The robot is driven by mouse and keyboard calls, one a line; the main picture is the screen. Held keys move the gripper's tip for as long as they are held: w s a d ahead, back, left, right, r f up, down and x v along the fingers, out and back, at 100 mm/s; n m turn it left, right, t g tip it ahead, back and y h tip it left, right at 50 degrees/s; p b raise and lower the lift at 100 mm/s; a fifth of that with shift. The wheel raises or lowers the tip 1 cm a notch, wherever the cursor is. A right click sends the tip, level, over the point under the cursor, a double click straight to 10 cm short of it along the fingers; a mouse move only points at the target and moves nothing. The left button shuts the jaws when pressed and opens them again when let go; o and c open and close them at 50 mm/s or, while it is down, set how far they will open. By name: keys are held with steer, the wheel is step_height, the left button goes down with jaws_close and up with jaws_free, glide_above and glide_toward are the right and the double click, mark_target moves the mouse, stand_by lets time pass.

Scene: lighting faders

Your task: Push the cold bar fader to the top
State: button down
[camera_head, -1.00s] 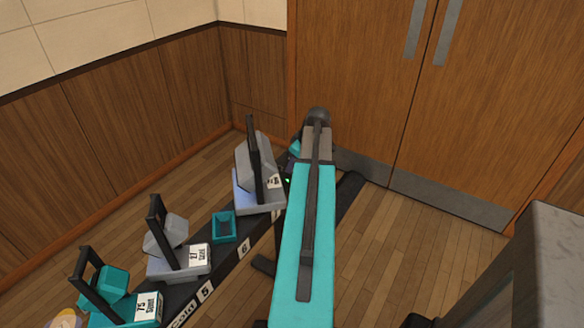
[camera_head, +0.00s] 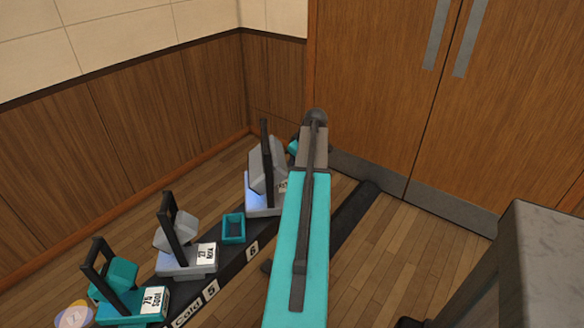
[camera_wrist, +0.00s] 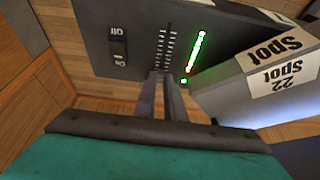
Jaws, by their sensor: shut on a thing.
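In the wrist view a dark fader panel (camera_wrist: 95,35) has a slot with white tick marks and a lit, mostly green light strip (camera_wrist: 195,50) beside it. My gripper (camera_wrist: 166,75) is at the near end of the tick marks, its two fingers close together. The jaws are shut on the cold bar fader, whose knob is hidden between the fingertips. In the head view the dark bar (camera_head: 232,268) carries a "Cold" label (camera_head: 187,312). My teal arm covers the fader panel and gripper there.
A grey lamp labelled "22 Spot" (camera_wrist: 265,80) stands right beside my fingers. In the head view several lamps with black yokes sit along the bar, including a grey one (camera_head: 185,262) and a teal one (camera_head: 135,305). A wooden double door (camera_head: 395,110) stands behind.

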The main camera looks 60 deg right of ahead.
steer(key=shift+w+r, duration=0.1)
steer(key=shift+w, duration=0.3)
steer(key=c, duration=1.8)
jaws_free()
steer(key=shift+s, duration=0.15)
steer(key=b+v, duration=0.1)
steer(key=v, duration=1.2)
steer(key=shift+s+r, duration=0.2)
steer(key=shift+r, duration=0.1)
steer(key=shift+s, duration=0.1)
